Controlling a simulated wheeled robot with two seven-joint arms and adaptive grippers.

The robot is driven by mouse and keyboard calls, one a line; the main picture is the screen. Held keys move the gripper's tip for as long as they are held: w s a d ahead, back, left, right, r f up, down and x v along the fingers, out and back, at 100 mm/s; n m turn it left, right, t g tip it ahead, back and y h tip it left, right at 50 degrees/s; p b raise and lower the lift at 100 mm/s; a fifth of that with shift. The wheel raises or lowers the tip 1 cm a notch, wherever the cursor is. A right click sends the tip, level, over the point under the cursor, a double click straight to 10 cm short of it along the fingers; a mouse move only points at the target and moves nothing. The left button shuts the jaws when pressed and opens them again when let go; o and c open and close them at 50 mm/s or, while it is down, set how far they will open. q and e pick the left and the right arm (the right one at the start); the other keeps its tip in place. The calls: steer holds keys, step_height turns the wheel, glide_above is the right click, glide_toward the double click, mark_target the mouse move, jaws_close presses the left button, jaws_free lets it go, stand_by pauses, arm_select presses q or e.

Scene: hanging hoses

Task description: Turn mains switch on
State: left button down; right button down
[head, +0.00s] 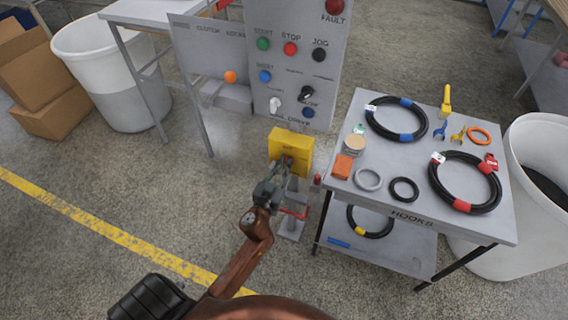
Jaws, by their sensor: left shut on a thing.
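The mains switch (291,139) looks to be the yellow box on a short grey post, left of the hose table. My left gripper (284,168) reaches up to the front of this box and is shut on its switch handle. The gripper covers most of the handle, so I cannot tell which way it is turned. My right gripper is not in view.
A grey control panel (329,72) with several coloured buttons stands behind the box. A hose table (412,188) with coiled black hoses, rings and small tools stands close on the right. A white bin (105,85) stands at the left. The floor at the lower left is clear.

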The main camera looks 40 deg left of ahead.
arm_select(q)
steer(key=shift+w+d+f+m, duration=0.15)
steer(key=shift+d+m, duration=0.15)
steer(key=shift+m, duration=1.05)
steer(key=shift+d+f+m, duration=0.1)
steer(key=shift+d+m, duration=0.15)
steer(key=shift+m, duration=1.05)
steer(key=shift+w+d+f+m, duration=0.15)
steer(key=shift+d+m, duration=0.15)
steer(key=shift+m, duration=1.05)
steer(key=shift+s, duration=0.1)
steer(key=c, duration=2)
jaws_free()
steer(key=shift+v, duration=3.75)
steer(key=shift+f, duration=0.1)
